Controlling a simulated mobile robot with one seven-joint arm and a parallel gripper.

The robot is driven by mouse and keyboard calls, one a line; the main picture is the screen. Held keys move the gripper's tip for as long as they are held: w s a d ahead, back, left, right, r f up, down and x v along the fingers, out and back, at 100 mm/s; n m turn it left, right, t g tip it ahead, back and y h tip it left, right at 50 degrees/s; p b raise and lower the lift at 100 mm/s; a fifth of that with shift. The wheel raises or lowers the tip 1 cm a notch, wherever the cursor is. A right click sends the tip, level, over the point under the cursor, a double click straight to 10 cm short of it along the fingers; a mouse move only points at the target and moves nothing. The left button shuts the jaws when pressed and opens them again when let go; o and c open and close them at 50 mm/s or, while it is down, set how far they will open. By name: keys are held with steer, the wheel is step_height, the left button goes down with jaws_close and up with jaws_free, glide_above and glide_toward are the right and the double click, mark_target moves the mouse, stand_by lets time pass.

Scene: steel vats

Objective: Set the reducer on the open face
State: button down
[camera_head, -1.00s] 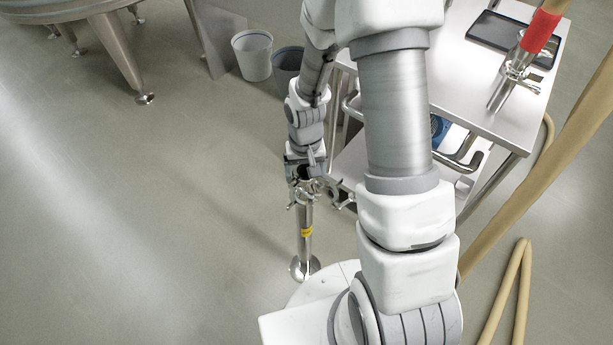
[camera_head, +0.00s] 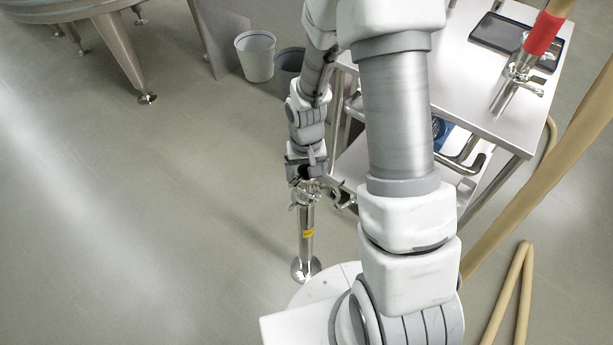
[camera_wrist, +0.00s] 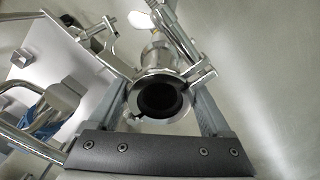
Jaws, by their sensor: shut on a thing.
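A polished steel upright pipe (camera_head: 307,240) with a yellow mark stands on a round foot, left of my forearm in the head view. My gripper (camera_head: 306,178) is at its top end. In the wrist view my gripper (camera_wrist: 163,92) has its two fingers on either side of a round steel fitting with a dark bore, which looks like the reducer (camera_wrist: 163,119). A hinged clamp (camera_wrist: 185,42) hangs open beside it; its arm shows in the head view (camera_head: 345,200). The open face is hidden under the fitting, so I cannot tell whether they touch.
A steel trolley (camera_head: 480,100) stands to the right, with a black tray (camera_head: 503,36) and a valve fitting (camera_head: 515,80) with a red-ended hose. Tan hoses (camera_head: 515,290) lie at the right. Two bins (camera_head: 255,57) stand behind. The left floor is clear.

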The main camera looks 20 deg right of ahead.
steer(key=shift+f, duration=0.2)
stand_by(0.7)
jaws_free()
step_height(320, 180, up, 18)
steer(key=p, duration=0.4)
steer(key=shift+f, duration=0.25)
